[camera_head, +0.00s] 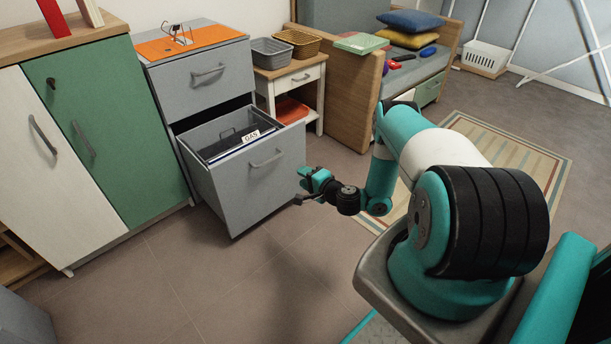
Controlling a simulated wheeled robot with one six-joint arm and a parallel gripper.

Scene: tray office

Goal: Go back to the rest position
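My gripper (303,186) is at the end of my teal and black arm, in the middle of the view. It hangs in the air just right of the open lower drawer (262,180) of the grey filing cabinet (205,80). It looks apart from the drawer's handle. The fingers are small and seen from the side, so whether they are open or shut is unclear. I see nothing held in them.
The open drawer juts into the room and holds files with a "GAS" label (251,136). A green and white cabinet (120,130) stands left. A small side table (290,75) and a daybed (345,100) stand behind. The floor (250,280) in front is clear.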

